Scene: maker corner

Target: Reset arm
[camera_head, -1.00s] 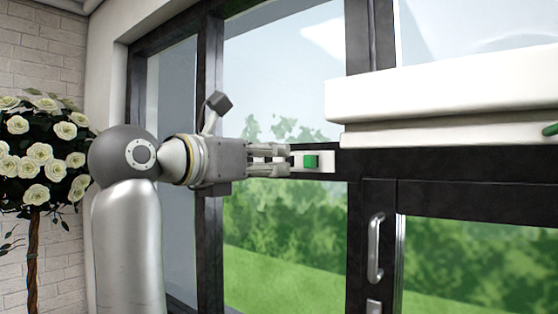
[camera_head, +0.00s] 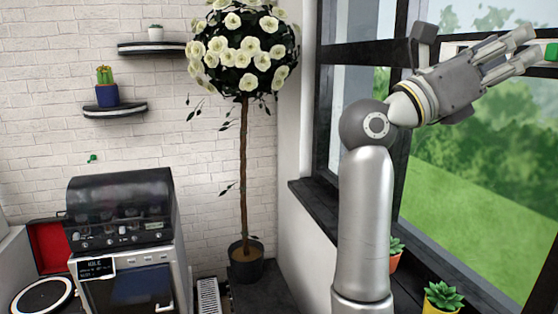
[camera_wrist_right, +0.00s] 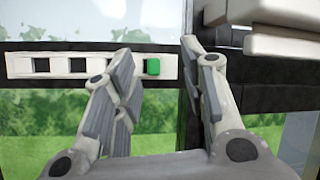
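My right gripper (camera_head: 530,48) is at the upper right of the head view, in front of the window. Its arm rises from the sill side. In the right wrist view its two fingers (camera_wrist_right: 158,55) stand apart with nothing between them. Beyond the gap is a white panel (camera_wrist_right: 18,64) on the dark window bar, with dark square openings and a green block (camera_wrist_right: 153,67) at its right end. The green block also shows at the head view's right edge (camera_head: 551,51). Contact between fingers and panel cannot be told. My left gripper is not in view.
Succulents in an orange pot (camera_head: 394,262) and a yellow pot (camera_head: 442,301) stand near my arm's base. A rose tree (camera_head: 245,180) stands in the corner. A black-topped machine (camera_head: 122,215) and a turntable (camera_head: 42,297) are at the lower left.

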